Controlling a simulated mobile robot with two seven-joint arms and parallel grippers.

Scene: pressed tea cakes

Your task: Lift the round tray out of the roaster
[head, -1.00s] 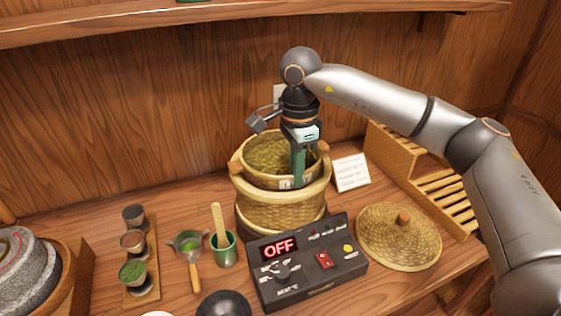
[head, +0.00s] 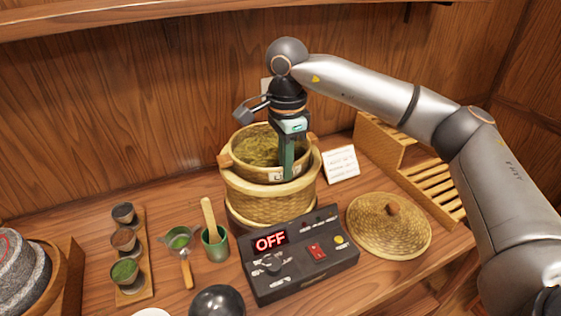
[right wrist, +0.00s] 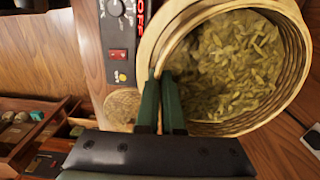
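The round tray (head: 242,160) is a woven basket with side handles, filled with greenish-yellow leaves. It stands high in the mouth of the woven roaster (head: 270,205), its wall showing above the roaster's rim; whether its bottom is clear of the roaster is hidden. My right gripper (head: 287,166) points down at the tray's near right wall. In the right wrist view its green fingers (right wrist: 161,100) lie close together on either side of the tray's rim (right wrist: 220,128), shut on it. My left gripper is not in view.
The control box (head: 300,258) in front of the roaster reads OFF. A woven lid (head: 390,235) lies to the right, with a white card (head: 341,164) and slatted wooden rack (head: 435,190) behind. Small cups (head: 124,240) and a green cup (head: 215,245) stand left.

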